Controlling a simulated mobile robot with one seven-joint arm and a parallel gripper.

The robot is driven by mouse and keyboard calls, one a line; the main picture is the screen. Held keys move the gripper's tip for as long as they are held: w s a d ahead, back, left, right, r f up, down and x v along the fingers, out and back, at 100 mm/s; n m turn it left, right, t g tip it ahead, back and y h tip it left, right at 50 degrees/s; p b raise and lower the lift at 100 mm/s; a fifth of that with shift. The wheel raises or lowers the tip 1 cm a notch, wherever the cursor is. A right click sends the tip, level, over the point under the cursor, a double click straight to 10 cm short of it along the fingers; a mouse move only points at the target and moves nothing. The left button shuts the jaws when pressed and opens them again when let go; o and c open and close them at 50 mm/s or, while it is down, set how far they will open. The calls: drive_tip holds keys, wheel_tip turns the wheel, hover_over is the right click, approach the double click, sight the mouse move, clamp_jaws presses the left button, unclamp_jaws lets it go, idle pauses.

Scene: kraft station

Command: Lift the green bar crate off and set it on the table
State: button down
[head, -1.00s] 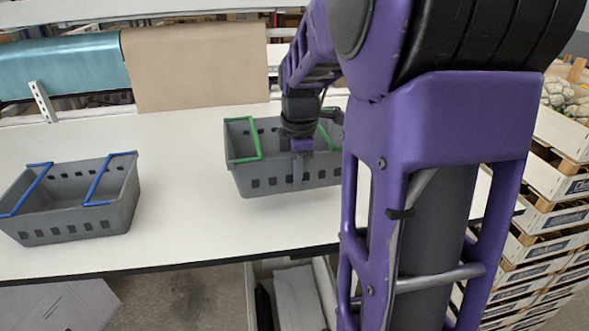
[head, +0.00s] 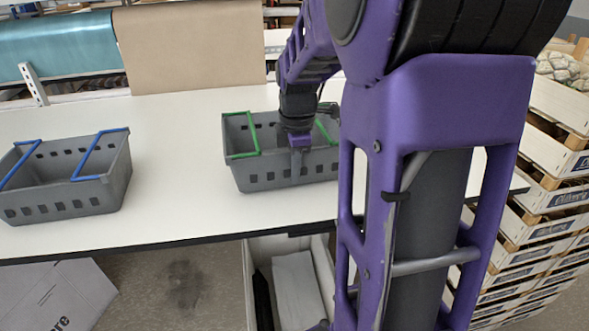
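The green bar crate (head: 262,176) is a grey, slotted basket with two green bars across its top. My purple arm hides the crate's right end.
A grey crate with blue bars (head: 65,190) stands on the table at the left. White tabletop is clear between the crates. Stacked wooden crates (head: 545,225) rise at the right. A brown paper roll (head: 195,50) hangs behind, and a bin (head: 262,262) stands below the table edge.

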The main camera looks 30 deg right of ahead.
drive_tip(key=shift+f, duration=0.4)
idle(0.3)
drive_tip(key=c, duration=1)
unclamp_jaws()
drive_tip(key=shift+f, duration=0.1)
